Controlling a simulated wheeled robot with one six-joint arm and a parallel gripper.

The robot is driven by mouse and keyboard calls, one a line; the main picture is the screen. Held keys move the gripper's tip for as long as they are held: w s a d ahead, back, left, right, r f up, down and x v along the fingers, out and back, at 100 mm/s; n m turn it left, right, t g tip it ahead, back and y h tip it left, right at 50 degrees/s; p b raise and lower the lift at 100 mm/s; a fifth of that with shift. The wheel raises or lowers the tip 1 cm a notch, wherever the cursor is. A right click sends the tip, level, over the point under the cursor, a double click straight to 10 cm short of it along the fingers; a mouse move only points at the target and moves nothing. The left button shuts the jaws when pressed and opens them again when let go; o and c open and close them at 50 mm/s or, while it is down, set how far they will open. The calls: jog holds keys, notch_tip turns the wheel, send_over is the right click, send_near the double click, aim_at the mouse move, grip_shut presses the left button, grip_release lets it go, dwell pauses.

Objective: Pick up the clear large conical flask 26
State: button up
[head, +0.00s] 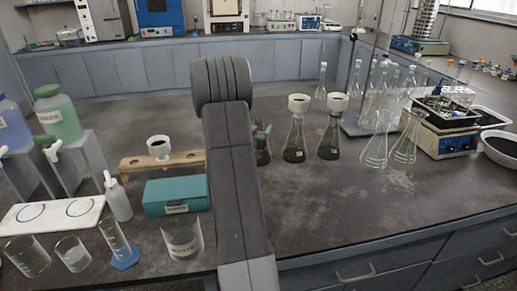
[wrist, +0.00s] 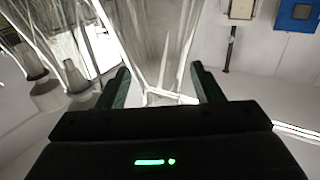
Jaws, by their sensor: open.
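In the wrist view my gripper (wrist: 160,85) is open, with one dark finger on each side of a clear conical glass vessel (wrist: 165,40). The glass stands between and beyond the fingers; I cannot tell whether either finger touches it. No number can be read on it. In the head view my arm covers most of this area, and only a small part of my gripper (head: 262,128) shows, beside a partly hidden flask (head: 263,154). Two large clear conical flasks (head: 377,145) stand at the right, in front of the retort stand. I cannot tell which flask is number 26.
Two flasks with white funnels (head: 295,140) stand right of my arm. A teal box (head: 176,196), a wooden rack (head: 185,160) and a beaker (head: 183,240) lie left. A balance-like device (head: 450,140) stands right. The bench's front right is clear.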

jog(key=shift+x, duration=0.9)
jog(key=shift+r, duration=0.1)
jog(key=shift+c, duration=0.4)
grip_shut()
jog(key=shift+r, duration=0.2)
